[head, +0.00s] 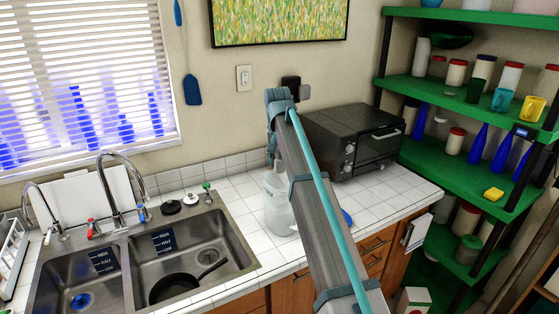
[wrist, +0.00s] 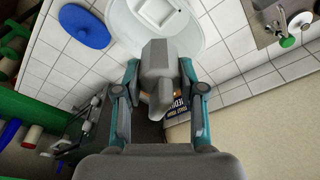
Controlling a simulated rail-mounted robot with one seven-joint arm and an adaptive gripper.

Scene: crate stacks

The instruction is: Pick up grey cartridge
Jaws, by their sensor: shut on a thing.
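The grey cartridge (wrist: 158,62) is in the middle of the wrist view, a faceted grey body with a narrower rounded end. My gripper (wrist: 159,76) has its two teal-sided fingers closed on either side of it. The cartridge is above a translucent white pitcher (wrist: 197,38), which stands on the tiled counter. In the head view the pitcher (head: 277,207) is partly behind my arm. There my wrist is above the pitcher, and I cannot make out the cartridge or fingertips.
A black toaster oven (head: 352,140) stands right of the pitcher. A double sink (head: 228,238) with taps is at the left. A blue round lid (wrist: 78,27) lies on the counter beside the pitcher. Green shelves (head: 455,98) with jars and bottles stand at the right.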

